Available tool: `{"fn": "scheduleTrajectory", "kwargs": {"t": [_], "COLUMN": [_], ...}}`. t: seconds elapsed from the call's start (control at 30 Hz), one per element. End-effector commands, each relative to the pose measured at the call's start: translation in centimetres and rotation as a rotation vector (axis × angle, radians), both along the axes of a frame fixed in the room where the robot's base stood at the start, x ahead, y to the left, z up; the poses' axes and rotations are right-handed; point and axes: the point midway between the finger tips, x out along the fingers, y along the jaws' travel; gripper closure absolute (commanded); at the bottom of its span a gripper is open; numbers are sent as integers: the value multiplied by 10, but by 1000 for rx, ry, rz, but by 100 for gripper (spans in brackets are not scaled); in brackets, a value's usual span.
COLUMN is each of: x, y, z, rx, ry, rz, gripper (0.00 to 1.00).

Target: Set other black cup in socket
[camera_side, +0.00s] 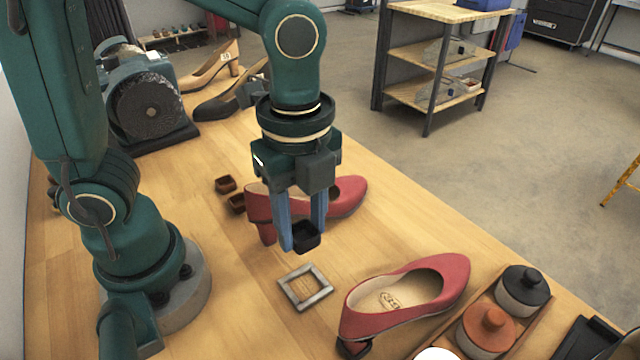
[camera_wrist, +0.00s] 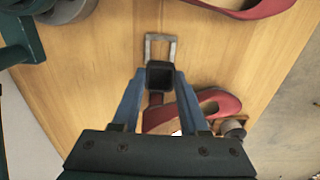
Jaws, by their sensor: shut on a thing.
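My gripper (camera_side: 303,232) is shut on a small black square cup (camera_side: 306,237), held between the tips of its two blue fingers. The cup is above the table, and it also shows in the wrist view (camera_wrist: 160,75). A grey square frame (camera_side: 318,298), which looks like the socket, lies flat on the table, a little nearer the side camera than the cup. In the wrist view the frame (camera_wrist: 174,47) is just beyond the cup, which overlaps its near edge. A dark piece (camera_side: 353,348) sits at the heel of the near red shoe (camera_side: 428,283).
Another red shoe (camera_side: 346,198) stands close behind my gripper. Two small brown cups (camera_side: 225,184) are left of it. A tray with lidded jars (camera_side: 487,325) is at the right edge. A grinder (camera_side: 148,105) and more shoes (camera_side: 212,70) stand at the back.

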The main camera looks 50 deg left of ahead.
Motion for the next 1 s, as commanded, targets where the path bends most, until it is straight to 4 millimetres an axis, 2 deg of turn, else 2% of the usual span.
{"fn": "scheduleTrajectory", "kwargs": {"t": [0.2, 0.57, 1.0], "x": [-1, 0, 0], "y": [1, 1, 1], "z": [-31, -48, -77], "rx": [2, 1, 1], "ry": [5, 2, 3], "rz": [3, 4, 4], "gripper": [100, 100, 100]}}
